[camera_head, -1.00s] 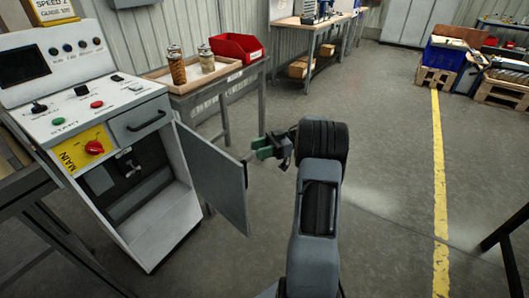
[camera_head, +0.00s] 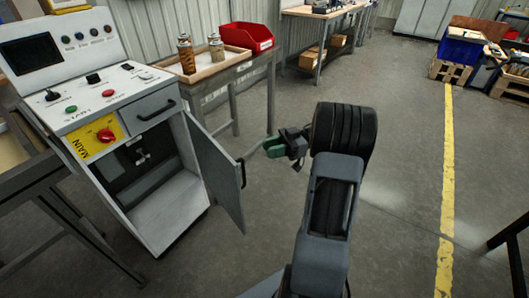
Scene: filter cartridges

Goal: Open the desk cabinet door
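The desk cabinet (camera_head: 170,205) stands at the left, a white console with its lower compartment exposed. Its door (camera_head: 218,178) is hinged at the right side of the opening and stands swung well out, its inner face showing. A dark handle (camera_head: 243,173) shows at the door's free edge. My gripper (camera_head: 266,147), with green parts near its fingers, is just right of the door, close to the handle's upper end. Its fingers are small here; I cannot tell whether they touch the handle or how far apart they are.
A drawer (camera_head: 155,114) with a black handle is above the opening. Behind the door, a table (camera_head: 222,80) holds two jars and a red bin (camera_head: 243,37). Another table (camera_head: 40,190) is at the left edge. Floor right of my arm is clear up to the yellow line (camera_head: 448,170).

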